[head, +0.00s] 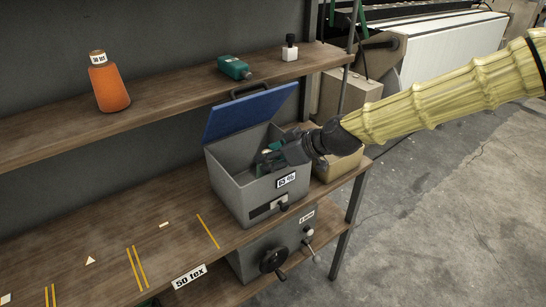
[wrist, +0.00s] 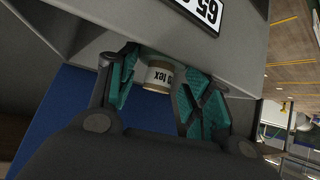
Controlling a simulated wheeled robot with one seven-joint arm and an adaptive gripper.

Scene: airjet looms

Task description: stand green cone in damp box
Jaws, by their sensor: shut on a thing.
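The damp box (head: 232,188) is a grey box with a "65 %" label on its front, standing on the workbench. Its blue lid (head: 250,113) is open and tilted back. My gripper (head: 268,160) reaches in from the right, with its fingers inside the box opening. In the wrist view, the teal-padded fingers of my gripper (wrist: 155,95) are shut on the green cone (wrist: 158,76). Only its cream end with a "tex" label and a little green show; the rest is hidden. I cannot tell whether it touches the box floor.
A cardboard box (head: 341,164) sits right of the damp box. The bench (head: 120,215) on the left is mostly clear.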

